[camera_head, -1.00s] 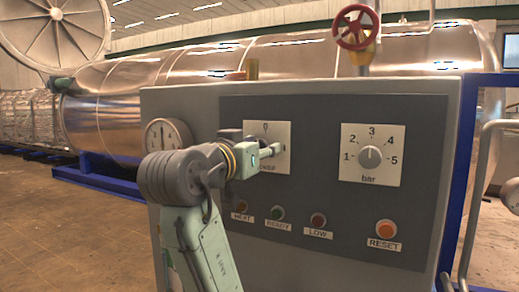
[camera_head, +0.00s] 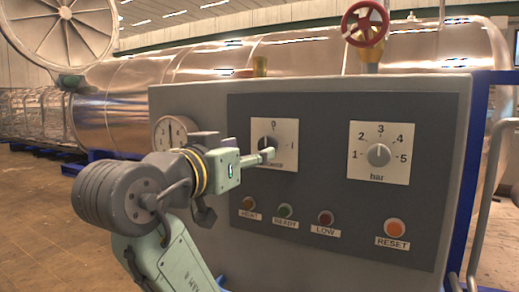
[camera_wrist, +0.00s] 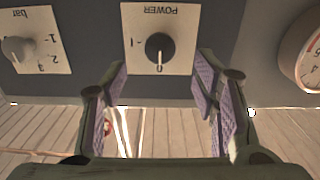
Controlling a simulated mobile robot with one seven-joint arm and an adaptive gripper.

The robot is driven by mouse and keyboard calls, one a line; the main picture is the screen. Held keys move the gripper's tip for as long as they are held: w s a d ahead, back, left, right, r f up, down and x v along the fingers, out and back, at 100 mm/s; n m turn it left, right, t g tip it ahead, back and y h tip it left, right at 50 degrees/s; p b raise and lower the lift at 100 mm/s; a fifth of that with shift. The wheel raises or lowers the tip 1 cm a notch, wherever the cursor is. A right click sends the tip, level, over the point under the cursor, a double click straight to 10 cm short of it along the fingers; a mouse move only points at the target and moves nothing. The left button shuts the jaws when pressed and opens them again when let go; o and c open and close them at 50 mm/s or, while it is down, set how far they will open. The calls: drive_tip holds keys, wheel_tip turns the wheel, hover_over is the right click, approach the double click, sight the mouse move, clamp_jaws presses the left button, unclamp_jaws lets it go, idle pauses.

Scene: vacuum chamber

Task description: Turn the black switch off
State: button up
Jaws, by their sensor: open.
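The black switch (camera_wrist: 159,46) is a round knob on a white plate marked POWER, seen upside down in the wrist view. Its light mark seems to point at the 0; the I is off to the side. In the head view the switch (camera_head: 268,142) shows in part, with my gripper (camera_head: 265,156) in front of the plate's lower part. In the wrist view my gripper (camera_wrist: 161,78) is open, its purple-padded fingers spread on either side below the knob. Nothing is between them, and they look apart from the knob.
A bar dial (camera_head: 378,154) sits right of the switch on the same grey panel. Indicator lamps (camera_head: 285,211) and an orange RESET button (camera_head: 393,227) are below. A round gauge (camera_head: 172,132) is at the left, partly behind my arm. A red handwheel (camera_head: 365,23) stands above.

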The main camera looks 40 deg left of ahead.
drive_tip(key=shift+v, duration=1.6)
